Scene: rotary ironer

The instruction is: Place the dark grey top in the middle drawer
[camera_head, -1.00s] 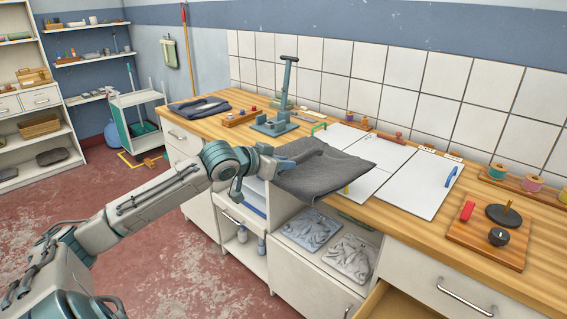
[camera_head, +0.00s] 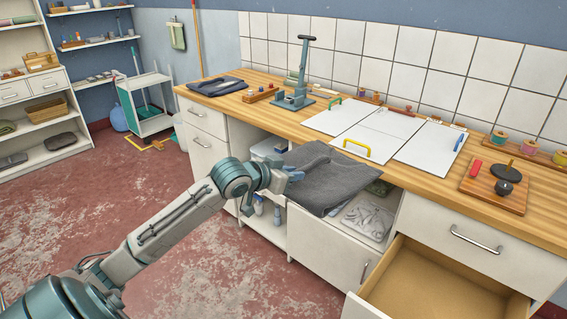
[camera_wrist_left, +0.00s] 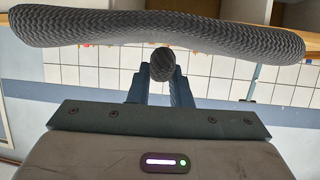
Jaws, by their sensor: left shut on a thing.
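The dark grey top (camera_head: 335,176) is a folded cloth held up in front of the counter edge. My left gripper (camera_head: 291,174) is shut on its left edge. In the left wrist view, a bunched bit of the dark grey top (camera_wrist_left: 160,32) sits between the fingers of my left gripper (camera_wrist_left: 161,72), and the cloth spreads wide beyond. An open drawer (camera_head: 432,283) is at the bottom right, with a bare wooden inside; it looks empty where it shows. The top is to the left of this drawer and higher. My right gripper is not in view.
The wooden counter (camera_head: 243,107) carries white panels (camera_head: 368,143), a blue-grey press stand (camera_head: 296,98), a folded dark garment (camera_head: 218,86) and a board with black weights (camera_head: 496,187). An open compartment below holds a patterned cloth (camera_head: 367,217).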

